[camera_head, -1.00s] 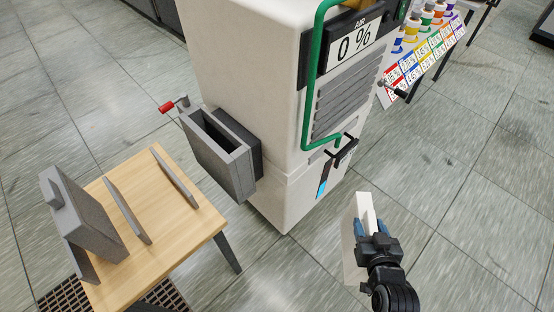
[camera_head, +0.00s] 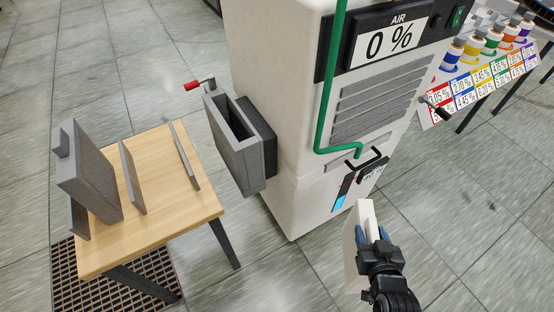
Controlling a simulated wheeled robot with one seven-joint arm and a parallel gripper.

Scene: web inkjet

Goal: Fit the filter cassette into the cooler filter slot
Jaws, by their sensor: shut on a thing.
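My gripper (camera_head: 376,236) is shut on a flat white filter cassette (camera_head: 350,262), held upright in front of the cooler at the lower right. The fingers cover part of its right side. The cooler (camera_head: 285,120) is a tall white cabinet. Its filter slot (camera_head: 238,150) is a grey open-topped box on the cabinet's left side, with a dark narrow opening that looks empty. A red-handled crank (camera_head: 193,86) sticks out at the slot's back left. The cassette is well apart from the slot, to its right and nearer to me.
A green hose (camera_head: 330,90) and black hooks (camera_head: 368,160) are on the cooler's front. A rack of coloured bottles (camera_head: 490,60) stands at right. Floor between is clear.

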